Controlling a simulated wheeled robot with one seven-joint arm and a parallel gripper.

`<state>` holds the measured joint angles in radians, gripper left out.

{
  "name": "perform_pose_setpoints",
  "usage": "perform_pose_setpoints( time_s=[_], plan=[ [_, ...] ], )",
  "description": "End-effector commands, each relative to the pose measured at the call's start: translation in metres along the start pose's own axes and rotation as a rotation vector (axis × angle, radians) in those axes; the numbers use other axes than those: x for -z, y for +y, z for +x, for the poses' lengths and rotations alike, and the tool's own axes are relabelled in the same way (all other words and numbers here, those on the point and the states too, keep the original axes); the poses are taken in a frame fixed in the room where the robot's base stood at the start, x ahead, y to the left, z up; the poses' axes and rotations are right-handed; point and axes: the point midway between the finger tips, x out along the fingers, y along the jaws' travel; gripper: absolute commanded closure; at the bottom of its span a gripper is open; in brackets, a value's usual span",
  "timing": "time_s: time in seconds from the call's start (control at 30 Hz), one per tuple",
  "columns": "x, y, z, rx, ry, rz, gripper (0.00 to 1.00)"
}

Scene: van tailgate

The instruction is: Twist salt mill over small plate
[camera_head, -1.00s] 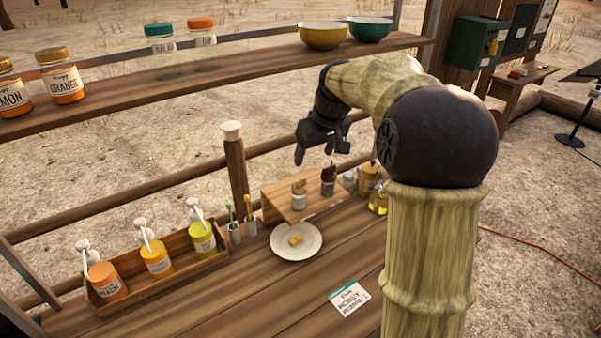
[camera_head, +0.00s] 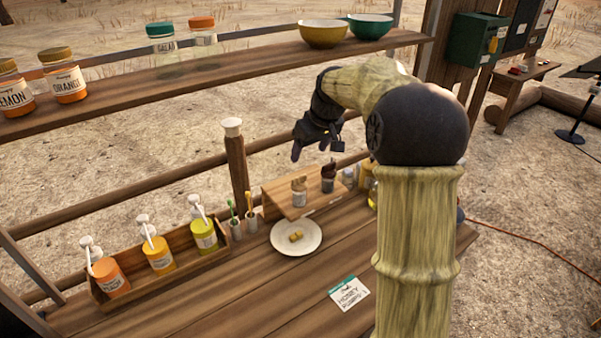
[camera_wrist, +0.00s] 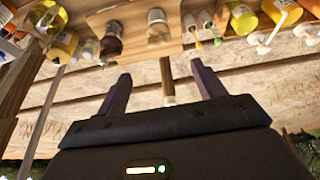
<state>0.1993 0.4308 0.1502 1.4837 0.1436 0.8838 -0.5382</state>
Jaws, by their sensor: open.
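A pale jar-like mill with a tan top (camera_head: 299,191) stands on a small wooden riser (camera_head: 285,205). A dark brown mill or bottle (camera_head: 328,180) stands to its right. The pale one looks like the salt mill, but its label is unreadable. Both show at the top of the wrist view, pale (camera_wrist: 158,30) and dark (camera_wrist: 112,42). My gripper (camera_head: 312,149) is open and empty, above and apart from the riser. Its dark fingers (camera_wrist: 160,76) are spread in the wrist view.
A wooden box (camera_head: 165,283) with three pump bottles stands left of the plate. Two small cups with brushes (camera_head: 243,226) stand between. A shelf (camera_head: 215,80) with jars and bowls crosses behind. A card (camera_head: 349,293) lies on the counter, otherwise clear at front.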

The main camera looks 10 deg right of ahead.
Motion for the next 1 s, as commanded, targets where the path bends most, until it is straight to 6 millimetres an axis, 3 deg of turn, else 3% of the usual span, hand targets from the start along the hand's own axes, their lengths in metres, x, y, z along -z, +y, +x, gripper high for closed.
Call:
perform_pose_setpoints(
  time_s=[0.6,0.8,1.0],
  plan=[
    [0.0,0.0,0.106,0.001,-0.003,0.0,0.31],
    [0.0,0.0,0.119,-0.001,-0.001,0.0,0.31],
    [0.0,0.0,0.12,-0.001,0.0,0.0,0.31]
  ],
)
